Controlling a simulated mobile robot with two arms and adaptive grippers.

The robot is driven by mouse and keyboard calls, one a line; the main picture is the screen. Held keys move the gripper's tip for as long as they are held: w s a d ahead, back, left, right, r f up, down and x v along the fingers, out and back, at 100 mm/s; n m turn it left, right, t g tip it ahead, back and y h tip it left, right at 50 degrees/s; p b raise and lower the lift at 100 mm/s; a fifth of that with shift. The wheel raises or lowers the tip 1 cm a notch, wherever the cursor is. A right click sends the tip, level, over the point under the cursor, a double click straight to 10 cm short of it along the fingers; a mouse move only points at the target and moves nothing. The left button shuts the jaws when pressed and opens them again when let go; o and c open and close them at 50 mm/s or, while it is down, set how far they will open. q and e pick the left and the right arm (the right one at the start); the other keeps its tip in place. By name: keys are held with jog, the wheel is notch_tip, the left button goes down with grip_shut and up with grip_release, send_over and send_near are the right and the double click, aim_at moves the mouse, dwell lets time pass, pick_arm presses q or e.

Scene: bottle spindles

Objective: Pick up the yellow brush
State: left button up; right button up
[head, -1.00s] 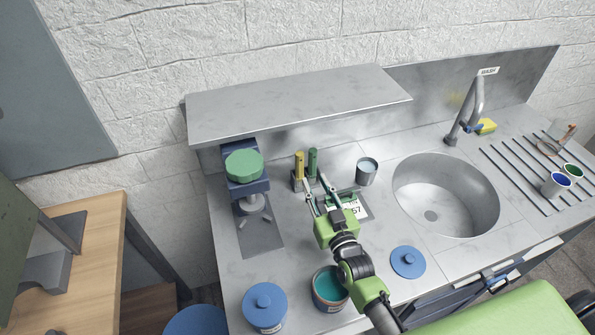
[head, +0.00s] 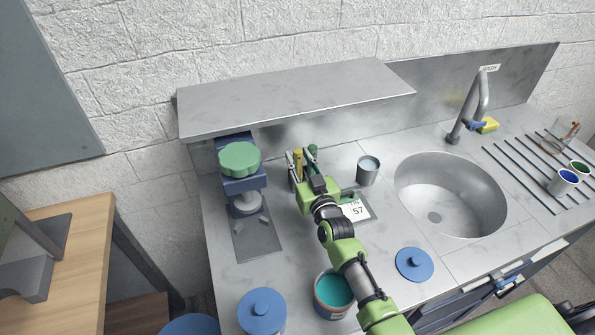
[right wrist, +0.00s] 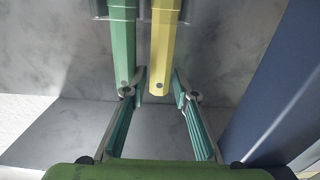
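The yellow brush (head: 298,163) stands upright in a small holder at the back of the counter, beside a green brush (head: 313,151). My right gripper (head: 301,168) is at the brushes and partly hides them and the holder. In the right wrist view, the gripper (right wrist: 159,82) is open. The end of the yellow handle (right wrist: 164,50) lies between its fingertips, with gaps showing on both sides. The green handle (right wrist: 123,45) lies just outside the left finger, very close to it or touching. My left gripper is not in view.
A green-topped blue device (head: 240,160) stands left of the brushes. A metal cup (head: 368,172) and a scale with a display (head: 356,211) are to the right. An open teal paint can (head: 333,293) sits under my arm. A shelf (head: 290,95) overhangs behind.

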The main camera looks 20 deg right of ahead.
jog(key=shift+s+d, duration=0.1)
jog(key=shift+s, duration=0.05)
grip_shut()
